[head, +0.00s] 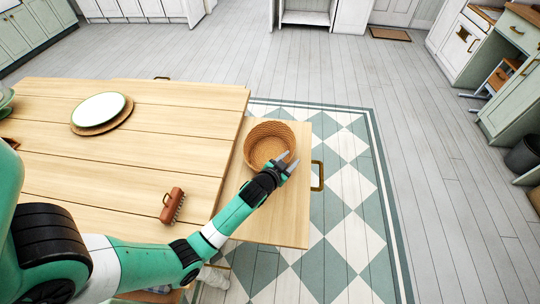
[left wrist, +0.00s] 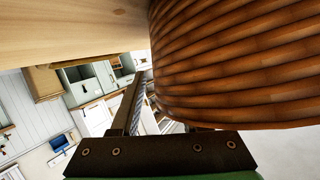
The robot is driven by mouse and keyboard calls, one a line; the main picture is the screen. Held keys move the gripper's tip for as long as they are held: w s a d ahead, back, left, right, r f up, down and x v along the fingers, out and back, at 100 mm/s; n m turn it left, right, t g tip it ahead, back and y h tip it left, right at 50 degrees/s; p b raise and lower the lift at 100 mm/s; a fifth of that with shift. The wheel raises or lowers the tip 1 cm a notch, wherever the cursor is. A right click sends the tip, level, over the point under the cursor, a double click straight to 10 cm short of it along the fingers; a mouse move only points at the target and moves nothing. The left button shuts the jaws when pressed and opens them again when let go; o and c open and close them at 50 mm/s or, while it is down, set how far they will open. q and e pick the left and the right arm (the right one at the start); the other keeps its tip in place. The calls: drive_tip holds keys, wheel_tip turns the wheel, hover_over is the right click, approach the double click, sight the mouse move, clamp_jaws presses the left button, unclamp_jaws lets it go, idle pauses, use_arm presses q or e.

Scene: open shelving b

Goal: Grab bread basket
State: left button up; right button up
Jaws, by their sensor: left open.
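The bread basket (head: 256,135) is a round, open, woven brown basket, upright and empty, on the wooden leaf at the right of the table. My left gripper (head: 288,161) is open at the basket's near right rim. In the left wrist view, the basket's ribbed wall (left wrist: 235,65) fills the upper right, close to the jaws. One finger (left wrist: 131,105) shows left of the wall; the other is hidden there. I cannot tell whether the fingers touch the basket. My right gripper is not in view.
The lower leaf (head: 285,220) has a brass handle (head: 317,176). A checkered rug (head: 350,190) lies on the open floor to the right.

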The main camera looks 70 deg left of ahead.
use_arm(q)
clamp_jaws()
idle(1.4)
